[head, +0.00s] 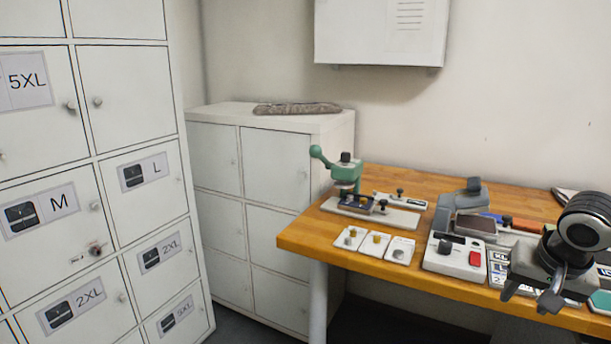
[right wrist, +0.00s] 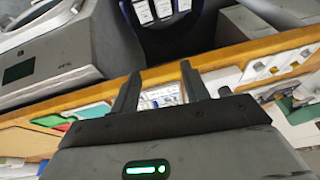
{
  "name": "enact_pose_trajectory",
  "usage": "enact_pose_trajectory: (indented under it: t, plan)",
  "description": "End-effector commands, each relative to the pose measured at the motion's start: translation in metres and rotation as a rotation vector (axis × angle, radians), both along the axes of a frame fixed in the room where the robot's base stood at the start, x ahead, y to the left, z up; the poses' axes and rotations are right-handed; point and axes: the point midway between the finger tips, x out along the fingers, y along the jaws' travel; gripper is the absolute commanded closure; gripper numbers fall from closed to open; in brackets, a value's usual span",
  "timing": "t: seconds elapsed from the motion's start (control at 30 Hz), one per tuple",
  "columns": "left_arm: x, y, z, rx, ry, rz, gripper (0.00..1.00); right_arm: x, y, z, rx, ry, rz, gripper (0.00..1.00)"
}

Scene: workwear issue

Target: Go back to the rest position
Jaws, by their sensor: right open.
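My right gripper (head: 530,294) is at the right side of the head view, in front of and above the wooden table's front edge. Its two dark fingers are apart and nothing is between them. In the right wrist view the open fingers (right wrist: 158,88) also show with an empty gap, over the table edge. Part of the tabletop and several labelled cards behind the gripper are hidden by it. My left gripper is not in view.
The wooden table (head: 310,232) carries a green hand press (head: 345,170), a white device with a red button (head: 455,258) and several small white plates. White lockers with size labels (head: 157,170) stand at left. A grey-white cabinet (head: 215,155) stands behind.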

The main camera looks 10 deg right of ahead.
Motion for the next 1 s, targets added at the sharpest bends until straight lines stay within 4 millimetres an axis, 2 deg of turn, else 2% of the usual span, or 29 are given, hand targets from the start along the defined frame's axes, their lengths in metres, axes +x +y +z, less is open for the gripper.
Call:
enact_pose_trajectory:
  t: [0.03, 0.13, 0.2, 0.3, 0.37, 0.43, 0.5, 0.57, 0.6, 0.7, 0.83, 1.0]
  plan:
    - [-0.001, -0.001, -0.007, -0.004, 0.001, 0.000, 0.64, -0.012, 0.001, -0.046, 0.032, -0.001, 0.050, 0.54]
    - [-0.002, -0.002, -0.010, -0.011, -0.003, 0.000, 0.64, -0.032, 0.013, -0.116, 0.054, -0.037, 0.180, 0.54]
    - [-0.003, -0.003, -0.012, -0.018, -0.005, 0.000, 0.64, -0.048, 0.029, -0.160, 0.067, -0.071, 0.271, 0.54]
    - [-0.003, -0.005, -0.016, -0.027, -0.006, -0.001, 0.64, -0.070, 0.066, -0.215, 0.077, -0.136, 0.399, 0.54]
    - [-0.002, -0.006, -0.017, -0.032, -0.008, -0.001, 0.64, -0.083, 0.093, -0.242, 0.078, -0.184, 0.472, 0.54]
    - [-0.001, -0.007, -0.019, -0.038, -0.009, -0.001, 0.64, -0.096, 0.129, -0.266, 0.076, -0.249, 0.551, 0.54]
    - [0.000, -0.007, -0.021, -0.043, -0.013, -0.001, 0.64, -0.106, 0.168, -0.283, 0.061, -0.323, 0.623, 0.54]
    - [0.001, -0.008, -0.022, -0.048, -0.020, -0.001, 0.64, -0.113, 0.201, -0.291, 0.042, -0.387, 0.675, 0.54]
    - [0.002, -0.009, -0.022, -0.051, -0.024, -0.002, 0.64, -0.115, 0.222, -0.293, 0.024, -0.431, 0.706, 0.54]
    - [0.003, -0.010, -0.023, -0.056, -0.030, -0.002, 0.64, -0.117, 0.264, -0.290, -0.028, -0.529, 0.760, 0.54]
    - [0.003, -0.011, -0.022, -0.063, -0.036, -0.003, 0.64, -0.116, 0.298, -0.279, -0.092, -0.613, 0.798, 0.54]
    - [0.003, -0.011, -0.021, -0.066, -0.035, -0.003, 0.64, -0.113, 0.312, -0.271, -0.131, -0.651, 0.816, 0.54]
